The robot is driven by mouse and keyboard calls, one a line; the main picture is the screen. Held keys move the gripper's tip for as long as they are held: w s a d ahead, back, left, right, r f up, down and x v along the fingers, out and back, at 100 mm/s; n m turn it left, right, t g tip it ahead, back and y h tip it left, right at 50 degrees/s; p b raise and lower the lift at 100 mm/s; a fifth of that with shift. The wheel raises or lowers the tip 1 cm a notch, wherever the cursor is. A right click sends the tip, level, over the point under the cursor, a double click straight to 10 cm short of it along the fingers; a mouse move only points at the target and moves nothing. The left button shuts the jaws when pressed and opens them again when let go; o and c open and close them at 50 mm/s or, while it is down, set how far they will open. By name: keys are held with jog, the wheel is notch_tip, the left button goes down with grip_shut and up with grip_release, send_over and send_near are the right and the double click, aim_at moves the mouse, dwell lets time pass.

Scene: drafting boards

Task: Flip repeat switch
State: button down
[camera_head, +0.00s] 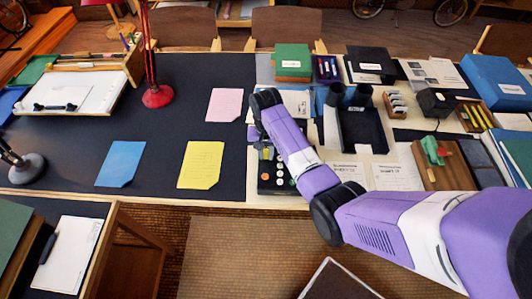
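A black control panel (268,186) with several pale round knobs or buttons lies at the front edge of the long table, in the middle of the head view. I cannot read its labels or tell which part is the repeat switch. My purple arm reaches from the lower right to above the panel's far side. My gripper (259,138) points down by the panel's upper left part, mostly hidden by my arm. I cannot see whether it touches the panel or how its fingers stand.
A yellow sheet (201,164), a blue sheet (120,163) and a pink sheet (224,105) lie left of the panel. A red lamp base (158,97) stands behind them. Papers (397,172), a dark tray (362,130) and a wooden board (440,178) crowd the right side.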

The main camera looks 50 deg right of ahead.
jog(key=shift+w+d+g+y, duration=0.2)
jog(key=shift+g+y, duration=0.1)
jog(key=shift+y, duration=0.1)
jog(key=shift+d+g+y+b, duration=0.15)
jog(key=shift+g+y+b, duration=0.5)
jog(key=shift+b, duration=0.3)
jog(key=shift+r+y, duration=0.1)
jog(key=shift+y, duration=0.15)
jog(key=c, duration=1.3)
grip_release()
jog(key=shift+r, duration=0.1)
